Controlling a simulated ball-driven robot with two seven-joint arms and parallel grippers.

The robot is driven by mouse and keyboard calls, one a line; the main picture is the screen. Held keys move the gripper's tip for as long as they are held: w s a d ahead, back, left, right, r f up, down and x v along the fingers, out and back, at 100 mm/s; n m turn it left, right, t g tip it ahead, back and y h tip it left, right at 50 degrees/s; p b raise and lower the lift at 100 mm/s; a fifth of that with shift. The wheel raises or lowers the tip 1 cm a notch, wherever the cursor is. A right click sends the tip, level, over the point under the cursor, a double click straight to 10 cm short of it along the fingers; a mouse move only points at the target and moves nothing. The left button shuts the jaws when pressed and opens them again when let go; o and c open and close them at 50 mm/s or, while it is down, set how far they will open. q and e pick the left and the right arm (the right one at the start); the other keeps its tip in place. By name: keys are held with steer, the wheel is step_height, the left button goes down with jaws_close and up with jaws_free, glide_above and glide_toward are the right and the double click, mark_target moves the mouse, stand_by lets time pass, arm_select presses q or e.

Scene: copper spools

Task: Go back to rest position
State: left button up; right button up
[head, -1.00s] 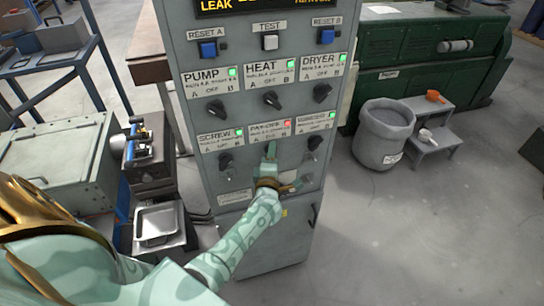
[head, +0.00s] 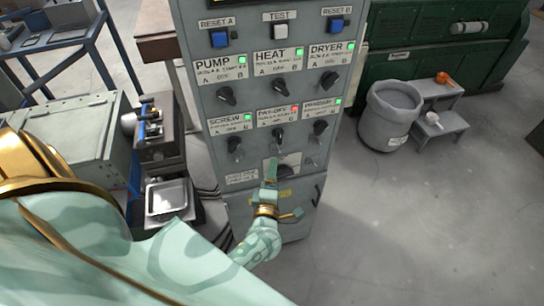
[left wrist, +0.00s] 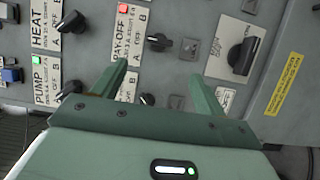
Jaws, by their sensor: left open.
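The grey control cabinet (head: 200,95) stands in the middle of the head view with rows of black knobs. The PAY-OFF knob (head: 278,138) has a red light above it; the other labelled knobs show green lights. My left gripper (head: 284,190) is open and empty in front of the lower panel, below the PAY-OFF knob. In the left wrist view its two green fingers (left wrist: 158,76) are spread apart with the panel beyond. The PAY-OFF knob (left wrist: 158,42) and a larger black knob (left wrist: 241,55) show there, clear of the fingers. My right gripper is not in view.
A grey bin (head: 388,116) and a small step stool (head: 438,128) with an orange item stand at right, before a green machine (head: 430,60). A metal tray (head: 170,199) and a grey-green chest (head: 80,145) are at left. Floor at lower right is clear.

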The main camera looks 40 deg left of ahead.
arm_select(q)
steer(key=shift+v, duration=1.15)
steer(key=s+d+f+m+g+h+b, duration=0.2)
steer(key=s+d+f+m+h, duration=0.15)
steer(key=f+m, duration=0.4)
steer(key=s+d+f+m+g+h+b, duration=0.25)
steer(key=s+f+m, duration=0.2)
steer(key=f, duration=0.65)
steer(key=s+d+f+m+g+h+b, duration=0.2)
steer(key=s+d+f+m+h, duration=0.1)
steer(key=f+m, duration=0.5)
steer(key=s+a+f+m+g+b, duration=0.2)
steer(key=s+f+b, duration=0.3)
steer(key=s+f, duration=0.4)
steer(key=s+a+f+m+g+b, duration=0.2)
steer(key=s+f+b, duration=0.4)
steer(key=s+f, duration=0.3)
steer(key=s+a+f+m+g+b, duration=0.3)
steer(key=s+f+g+b, duration=0.1)
steer(key=s+f, duration=0.5)
step_height(320, 180, down, 2)
steer(key=shift+a+g+y+b, duration=0.3)
steer(key=shift+g+y+b, duration=0.1)
steer(key=shift+b, duration=0.3)
